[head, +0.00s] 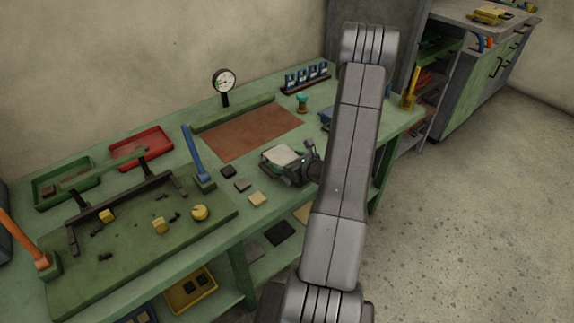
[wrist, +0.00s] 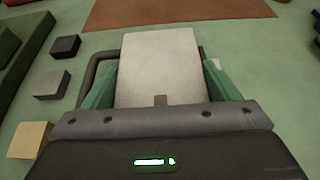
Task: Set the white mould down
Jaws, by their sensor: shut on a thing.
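The white mould (wrist: 158,68) is a pale rectangular block. In the wrist view it sits between the green fingers of my gripper (wrist: 160,88), which is shut on it. In the head view the mould (head: 284,156) shows at the end of my gripper (head: 288,163), over the front part of the green bench (head: 222,204). I cannot tell whether the mould touches the bench top. A brown mat (head: 250,132) lies just beyond the mould. My arm hides part of the bench to the right.
Small dark and tan blocks (head: 243,185) lie left of my gripper. A dial gauge (head: 225,84) stands at the back. A red tray (head: 140,147) and a green tray (head: 68,184) are at the left. A blue lever (head: 194,153) stands upright. The brown mat is bare.

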